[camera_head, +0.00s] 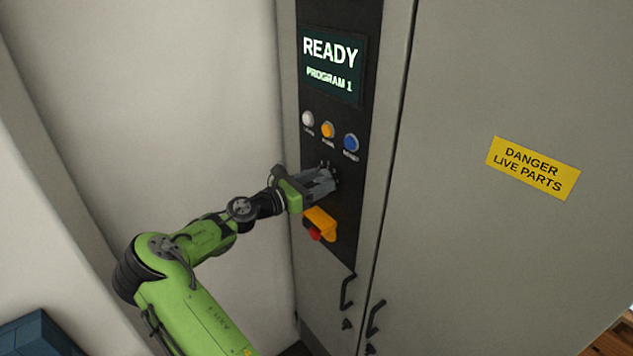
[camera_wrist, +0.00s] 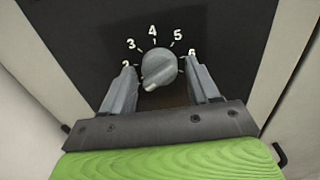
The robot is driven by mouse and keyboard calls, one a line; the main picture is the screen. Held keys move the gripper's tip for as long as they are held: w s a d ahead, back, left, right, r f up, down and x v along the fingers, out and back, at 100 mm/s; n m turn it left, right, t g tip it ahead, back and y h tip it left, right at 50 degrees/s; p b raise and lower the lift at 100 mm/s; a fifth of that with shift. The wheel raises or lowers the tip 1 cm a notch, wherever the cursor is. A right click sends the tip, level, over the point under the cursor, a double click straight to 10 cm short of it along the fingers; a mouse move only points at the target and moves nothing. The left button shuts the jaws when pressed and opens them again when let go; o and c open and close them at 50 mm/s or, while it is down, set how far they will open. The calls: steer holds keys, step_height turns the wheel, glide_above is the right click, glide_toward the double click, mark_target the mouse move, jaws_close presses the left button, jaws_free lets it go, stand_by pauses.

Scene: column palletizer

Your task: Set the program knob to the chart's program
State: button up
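The grey round program knob (camera_wrist: 159,65) is on the black panel in the wrist view, with white numbers 2 to 6 visible around it. Its pale pointer mark faces the lower left, below the 2; no number shows there. My gripper (camera_head: 331,179) is open, with one finger on each side of the knob and gaps between. In the head view my gripper hides most of the knob. The display (camera_head: 331,67) reads "READY" and "PROGRAM 1". No chart is in view.
White, orange (camera_head: 328,130) and blue (camera_head: 351,143) buttons sit above my gripper. A yellow block (camera_head: 321,221) with a red button (camera_head: 315,234) is just below it. Black door handles (camera_head: 347,291) stick out lower down. A yellow danger sign (camera_head: 533,168) is on the right door.

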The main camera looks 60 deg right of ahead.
steer(key=c, duration=0.8)
steer(key=shift+m, duration=0.3)
steer(key=m, duration=0.3)
steer(key=shift+b, duration=0.3)
steer(key=shift+m+b, duration=0.65)
steer(key=shift+m, duration=1.45)
steer(key=o, duration=1)
steer(key=shift+w, duration=0.1)
steer(key=shift+o, duration=0.2)
